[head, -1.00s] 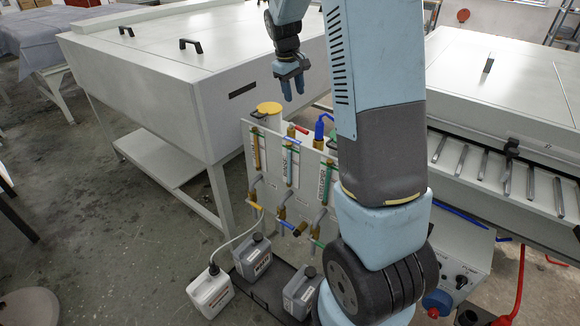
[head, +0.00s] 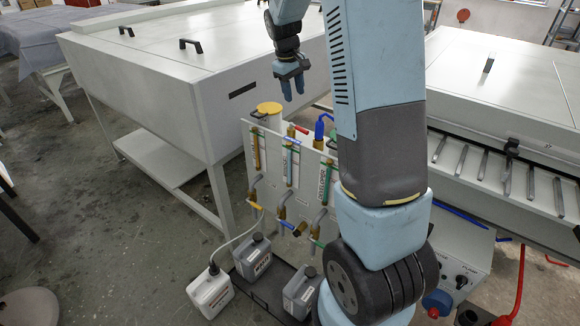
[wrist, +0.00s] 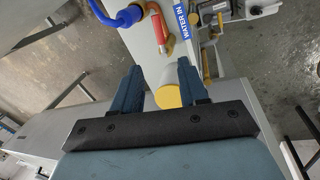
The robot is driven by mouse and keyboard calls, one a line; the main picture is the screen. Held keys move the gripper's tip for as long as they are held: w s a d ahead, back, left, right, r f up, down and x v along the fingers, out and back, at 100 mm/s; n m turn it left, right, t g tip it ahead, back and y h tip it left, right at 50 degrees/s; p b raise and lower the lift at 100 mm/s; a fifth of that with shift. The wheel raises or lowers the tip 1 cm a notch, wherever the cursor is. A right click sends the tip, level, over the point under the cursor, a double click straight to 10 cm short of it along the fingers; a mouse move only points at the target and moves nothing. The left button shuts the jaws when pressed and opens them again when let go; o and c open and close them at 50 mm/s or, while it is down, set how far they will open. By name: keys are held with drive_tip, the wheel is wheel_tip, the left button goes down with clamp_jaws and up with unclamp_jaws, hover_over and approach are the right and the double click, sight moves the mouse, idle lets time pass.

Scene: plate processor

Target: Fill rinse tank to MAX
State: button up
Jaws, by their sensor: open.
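My gripper (head: 292,85) hangs in the air with its blue fingers apart and nothing between them, above the tank panel. It also shows in the wrist view (wrist: 155,88). The white panel (head: 250,145) carries several sight tubes with labels, the middle one being the bluish tube (head: 290,167). A red-handled valve (head: 300,129) and a blue hose elbow (head: 320,127) sit at the panel's top. In the wrist view the red handle (wrist: 158,27) lies beside a blue "WATER IN" label (wrist: 181,20). The yellow cap (head: 269,108) is behind the panel. My arm hides the panel's right side.
Lower valves with yellow (head: 254,206), blue (head: 300,230) and green (head: 317,243) handles stick out in front. A white canister (head: 210,292) and grey canisters (head: 252,257) stand below. A large white machine (head: 160,75) is behind left, a roller processor (head: 500,90) at right.

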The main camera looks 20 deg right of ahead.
sight(293, 126)
idle(0.3)
drive_tip(key=shift+m, duration=0.3)
drive_tip(key=c, duration=0.3)
drive_tip(key=shift+s+a+f+m, duration=0.1)
drive_tip(key=shift+a+m, duration=0.1)
drive_tip(key=shift+m, duration=0.2)
drive_tip(key=shift+c, duration=0.7)
drive_tip(key=m, duration=0.1)
drive_tip(key=a+m, duration=0.1)
drive_tip(key=m, duration=0.2)
drive_tip(key=shift+s+a+f, duration=0.25)
drive_tip(key=shift+s+f, duration=0.05)
drive_tip(key=shift+s, duration=0.1)
clamp_jaws()
drive_tip(key=s+a+f+m+h, duration=0.15)
drive_tip(key=a+m, duration=0.25)
drive_tip(key=m, duration=0.8)
drive_tip(key=x, duration=1)
drive_tip(key=shift+s+d+f, duration=0.1)
drive_tip(key=shift+s+f, duration=0.05)
drive_tip(key=shift+f, duration=0.1)
drive_tip(key=shift+w+d, duration=0.2)
drive_tip(key=shift+d, duration=0.3)
drive_tip(key=shift+w+d, duration=0.2)
drive_tip(key=shift+d, duration=0.3)
drive_tip(key=shift+w+d+f, duration=0.2)
drive_tip(key=shift+w+d, duration=0.15)
drive_tip(key=shift+d, duration=0.35)
